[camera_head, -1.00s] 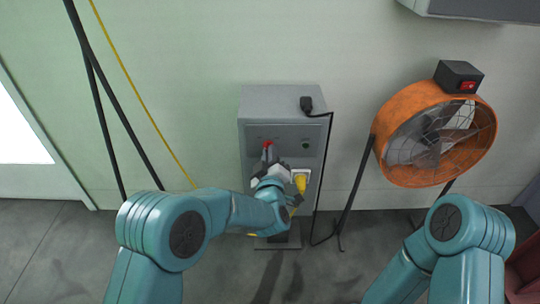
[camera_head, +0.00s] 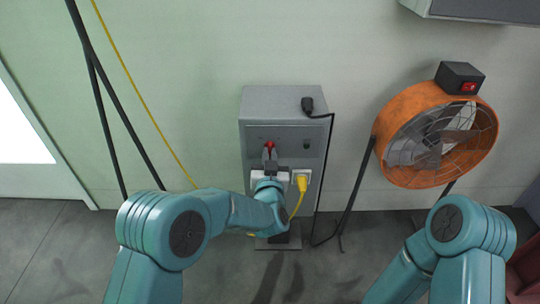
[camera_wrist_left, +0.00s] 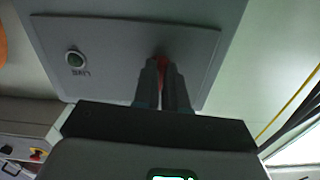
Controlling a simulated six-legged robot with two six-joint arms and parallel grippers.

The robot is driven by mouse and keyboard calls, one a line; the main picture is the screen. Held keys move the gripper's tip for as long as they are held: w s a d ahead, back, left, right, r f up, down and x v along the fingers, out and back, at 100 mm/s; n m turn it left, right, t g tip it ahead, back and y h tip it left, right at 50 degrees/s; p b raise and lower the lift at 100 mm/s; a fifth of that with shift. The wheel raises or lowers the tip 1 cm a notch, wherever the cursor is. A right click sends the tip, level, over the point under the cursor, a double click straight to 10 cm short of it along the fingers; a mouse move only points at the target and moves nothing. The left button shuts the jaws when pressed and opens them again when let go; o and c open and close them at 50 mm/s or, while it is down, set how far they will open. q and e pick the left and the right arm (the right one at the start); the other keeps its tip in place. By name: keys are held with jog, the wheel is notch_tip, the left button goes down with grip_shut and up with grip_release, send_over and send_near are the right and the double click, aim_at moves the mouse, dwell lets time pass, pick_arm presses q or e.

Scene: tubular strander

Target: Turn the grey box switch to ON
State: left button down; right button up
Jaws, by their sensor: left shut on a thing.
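The grey box (camera_head: 283,103) stands against the wall, its panel facing me. A red switch (camera_head: 269,145) sits at the panel's upper left; in the left wrist view only a small red part (camera_wrist_left: 163,61) shows between the fingers. My left gripper (camera_head: 270,154) is shut on the red switch, and its two fingers (camera_wrist_left: 165,75) point straight at the panel. A round dark green lamp (camera_wrist_left: 76,59) marked LIVE sits beside the switch; I cannot tell if it is lit. The switch markings are too small to read. My right gripper is out of view.
A yellow plug (camera_head: 302,183) with a yellow cable sits in a socket below the panel. A black plug and cable (camera_head: 307,104) hang over the box's right side. An orange fan (camera_head: 392,170) stands at the right. Dark poles lean at the left.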

pick_arm(q)
jog(key=shift+a+m+p, duration=0.2)
jog(key=shift+m+p, duration=0.65)
jog(key=shift+m, duration=3.05)
jog(key=c, duration=1.2)
grip_release()
jog(key=s+p, duration=0.2)
jog(key=s, duration=1.4)
jog(key=shift+s, duration=0.15)
